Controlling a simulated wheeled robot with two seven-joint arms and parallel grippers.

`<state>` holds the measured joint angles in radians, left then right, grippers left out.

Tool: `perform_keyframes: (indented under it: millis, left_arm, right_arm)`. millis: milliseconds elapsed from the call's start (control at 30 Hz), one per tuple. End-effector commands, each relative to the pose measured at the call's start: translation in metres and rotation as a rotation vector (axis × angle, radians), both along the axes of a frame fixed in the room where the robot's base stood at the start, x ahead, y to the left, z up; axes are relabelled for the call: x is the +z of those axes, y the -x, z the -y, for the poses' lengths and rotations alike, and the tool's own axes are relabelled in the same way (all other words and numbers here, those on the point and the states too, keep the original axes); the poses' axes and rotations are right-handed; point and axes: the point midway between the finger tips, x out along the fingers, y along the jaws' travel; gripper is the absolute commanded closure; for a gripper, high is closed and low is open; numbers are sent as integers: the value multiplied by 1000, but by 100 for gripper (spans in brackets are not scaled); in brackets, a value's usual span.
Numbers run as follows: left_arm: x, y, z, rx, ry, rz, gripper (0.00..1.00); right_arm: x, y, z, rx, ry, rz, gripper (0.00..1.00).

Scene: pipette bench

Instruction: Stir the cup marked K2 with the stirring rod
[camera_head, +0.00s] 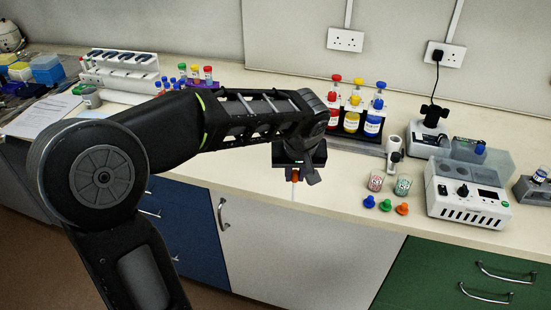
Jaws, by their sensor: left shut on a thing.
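My left gripper (297,172) hangs over the front part of the bench, in the middle of the picture. It is shut on a small orange thing (295,176), mostly hidden by the jaws; I cannot tell if this is the stirring rod. Two small cups stand to its right, one with red marking (376,182) and one with green marking (402,186). Their marks are too small to read, so I cannot tell which is K2. The gripper is apart from both cups. No other rod is clearly visible. My right gripper is not in view.
Blue (369,202), green (386,205) and orange (402,209) pieces lie before the cups. A white device (467,205) stands to the right. Bottles with red, yellow and blue contents (351,118) stand behind. The bench top (240,180) is bare left of the gripper.

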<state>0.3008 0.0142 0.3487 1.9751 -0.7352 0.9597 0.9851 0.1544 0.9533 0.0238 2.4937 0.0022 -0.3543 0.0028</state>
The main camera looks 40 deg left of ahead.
Motion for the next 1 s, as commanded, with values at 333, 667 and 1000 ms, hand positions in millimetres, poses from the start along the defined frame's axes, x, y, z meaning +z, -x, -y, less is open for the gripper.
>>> perform_keyframes:
  millis: [333, 667, 1000]
  left_arm:
    - [-69, -25, 76, -432, 4, -4, 100]
    - [-96, -33, 111, -626, 8, 7, 100]
    - [-96, -33, 111, -622, 8, 7, 100]
  right_arm:
    - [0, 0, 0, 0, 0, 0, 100]
    - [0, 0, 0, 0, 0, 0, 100]
    - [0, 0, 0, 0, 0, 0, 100]
